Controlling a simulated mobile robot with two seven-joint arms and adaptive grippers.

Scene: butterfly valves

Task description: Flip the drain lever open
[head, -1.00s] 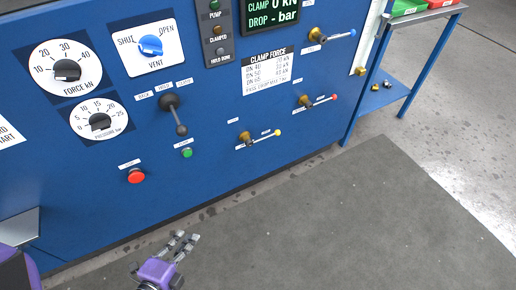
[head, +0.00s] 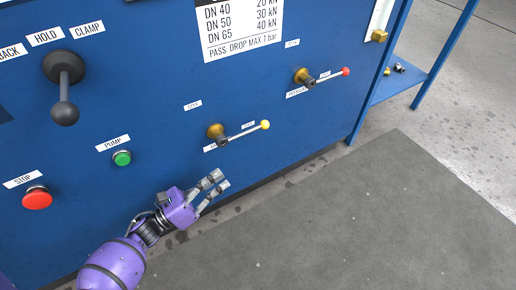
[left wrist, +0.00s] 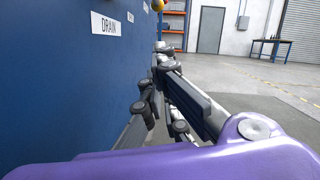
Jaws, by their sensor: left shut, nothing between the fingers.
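The drain lever (head: 241,132) is a thin silver rod with a yellow ball knob, on a brass valve on the blue panel. My right gripper is in neither view.
A red-knobbed lever (head: 328,77) is up and right of the drain lever. A green pump button (head: 122,158), a red stop button (head: 37,198) and a black clamp handle (head: 64,88) are to the left. The grey floor mat (head: 370,220) is clear.

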